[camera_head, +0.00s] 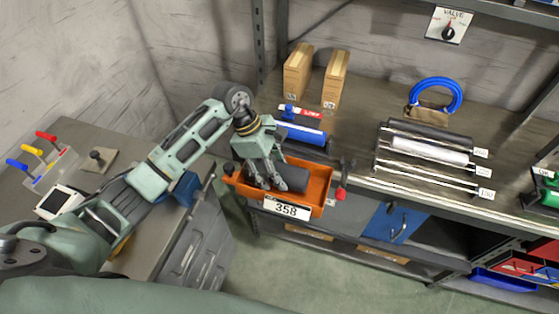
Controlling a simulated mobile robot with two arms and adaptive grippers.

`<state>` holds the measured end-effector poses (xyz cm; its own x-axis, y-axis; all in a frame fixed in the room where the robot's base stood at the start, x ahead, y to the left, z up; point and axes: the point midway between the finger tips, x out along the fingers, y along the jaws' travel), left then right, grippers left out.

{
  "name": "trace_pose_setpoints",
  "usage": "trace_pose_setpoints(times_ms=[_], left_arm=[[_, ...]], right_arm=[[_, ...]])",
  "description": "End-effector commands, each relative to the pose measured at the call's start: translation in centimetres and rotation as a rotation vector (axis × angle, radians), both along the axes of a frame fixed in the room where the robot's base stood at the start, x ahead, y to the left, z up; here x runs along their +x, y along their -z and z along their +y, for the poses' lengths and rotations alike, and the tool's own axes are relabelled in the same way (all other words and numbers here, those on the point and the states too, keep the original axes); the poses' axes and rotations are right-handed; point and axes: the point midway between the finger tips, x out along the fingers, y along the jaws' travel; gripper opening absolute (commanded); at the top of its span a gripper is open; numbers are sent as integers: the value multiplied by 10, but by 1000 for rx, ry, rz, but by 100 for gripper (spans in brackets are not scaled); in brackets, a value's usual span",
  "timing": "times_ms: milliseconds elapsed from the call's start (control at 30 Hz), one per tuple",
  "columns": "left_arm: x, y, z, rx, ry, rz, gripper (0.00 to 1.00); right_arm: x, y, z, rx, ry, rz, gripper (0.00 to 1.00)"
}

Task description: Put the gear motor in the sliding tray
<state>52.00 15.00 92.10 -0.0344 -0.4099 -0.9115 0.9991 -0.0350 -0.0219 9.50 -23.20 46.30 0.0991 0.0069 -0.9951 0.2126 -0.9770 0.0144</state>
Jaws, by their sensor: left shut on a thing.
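The orange tray (320,186), labelled 358, juts out in front of the workbench shelf. My left gripper (269,186) reaches down over the tray's left half, fingers pointing down. It is shut on a dark grey, rounded part that seems to be the gear motor (294,177). The part is at or just inside the tray; the fingers hide some of it, and I cannot tell whether it touches the tray floor. My right gripper is not in view.
To the right are a rack of rollers (430,143), a blue hose coil (436,96) and a blue cabinet door (394,223). A grey side bench (105,140) stands at the left.

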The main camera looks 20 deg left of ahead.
Motion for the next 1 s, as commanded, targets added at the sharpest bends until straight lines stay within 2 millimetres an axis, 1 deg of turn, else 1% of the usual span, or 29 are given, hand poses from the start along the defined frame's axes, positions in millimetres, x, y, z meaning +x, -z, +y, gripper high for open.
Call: trace_pose_setpoints(times_ms=[33, 167, 267, 567, 600, 667, 700, 1000], left_arm=[[1, 1, -2, -8, -1, -2, 0], [2, 12, -1, -7, -1, -6, 0], [2, 16, -1, -5, -1, -7, 0], [3, 18, -1, -5, -1, -8, 0], [1, 21, 0, -1, -1, -2, 55], [1, 21, 0, -1, -1, -2, 60], [1, 21, 0, -1, 0, -1, 61], [0, 19, 0, -1, 0, -1, 61]], right_arm=[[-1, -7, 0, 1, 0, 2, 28], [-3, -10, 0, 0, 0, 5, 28], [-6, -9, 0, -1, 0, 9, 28], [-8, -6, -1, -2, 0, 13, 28], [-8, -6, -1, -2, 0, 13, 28], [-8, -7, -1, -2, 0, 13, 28], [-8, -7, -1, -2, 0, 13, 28], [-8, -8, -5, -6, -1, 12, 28]])
